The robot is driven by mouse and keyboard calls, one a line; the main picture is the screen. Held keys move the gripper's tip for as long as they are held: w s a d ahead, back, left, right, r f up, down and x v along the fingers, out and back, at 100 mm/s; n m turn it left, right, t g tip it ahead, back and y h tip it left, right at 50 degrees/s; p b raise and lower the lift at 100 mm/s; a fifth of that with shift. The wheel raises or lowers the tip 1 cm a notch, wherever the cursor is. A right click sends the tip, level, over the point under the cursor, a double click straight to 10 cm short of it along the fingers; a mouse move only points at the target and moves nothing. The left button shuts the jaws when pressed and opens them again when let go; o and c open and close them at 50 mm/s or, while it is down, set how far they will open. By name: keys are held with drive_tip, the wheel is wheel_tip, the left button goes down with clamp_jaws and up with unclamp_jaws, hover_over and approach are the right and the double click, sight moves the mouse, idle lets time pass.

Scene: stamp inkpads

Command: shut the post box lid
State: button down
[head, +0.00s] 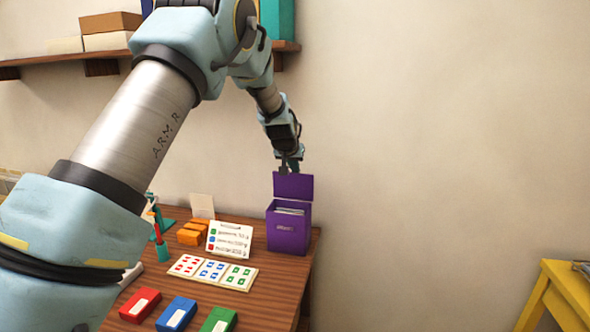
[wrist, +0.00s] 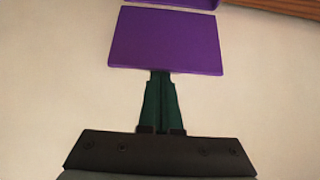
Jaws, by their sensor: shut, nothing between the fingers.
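The purple post box (head: 288,232) stands at the back right corner of the wooden table, with pale papers showing in its open top. Its purple lid (head: 293,186) stands upright at the back edge, open. In the wrist view the lid (wrist: 166,41) is a purple panel just beyond my fingertips, and a strip of the box (wrist: 180,2) shows at the top edge. My gripper (head: 289,168) is shut and empty, at the top edge of the lid on its far side. In the wrist view its green fingers (wrist: 160,75) reach the lid's edge; whether they touch it I cannot tell.
Red (head: 140,305), blue (head: 176,314) and green (head: 219,320) inkpads lie at the table's front. A shelf (head: 60,58) hangs upper left; a yellow stool (head: 560,295) stands right.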

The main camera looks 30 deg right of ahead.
drive_tip(key=shift+f+b, duration=0.15)
drive_tip(key=shift+b, duration=0.2)
drive_tip(key=b, duration=0.4)
drive_tip(key=s+a+f+t+h+b, duration=0.1)
drive_tip(key=b, duration=0.2)
drive_tip(key=shift+s+a+b, duration=0.25)
drive_tip(key=shift+b, duration=0.1)
drive_tip(key=s+a+t+h+b, duration=0.1)
drive_tip(key=b, duration=0.5)
drive_tip(key=s+a+f+t+h+b, duration=0.1)
drive_tip(key=t+h+b, duration=0.1)
drive_tip(key=b, duration=0.5)
drive_tip(key=shift+s+a+f, duration=0.15)
drive_tip(key=shift+s+a, duration=0.05)
drive_tip(key=shift+s, duration=0.05)
drive_tip(key=t+h+b, duration=0.6)
drive_tip(key=t+b, duration=0.1)
drive_tip(key=b, duration=2.7)
approach(294, 181)
drive_tip(key=v, duration=0.2)
drive_tip(key=shift+s+f+b, duration=0.1)
drive_tip(key=shift+f+b, duration=0.3)
drive_tip(key=shift+f, duration=0.65)
drive_tip(key=s+a+p, duration=0.3)
drive_tip(key=s+a, duration=0.6)
drive_tip(key=shift+s+r+p, duration=0.3)
drive_tip(key=shift+s, duration=0.05)
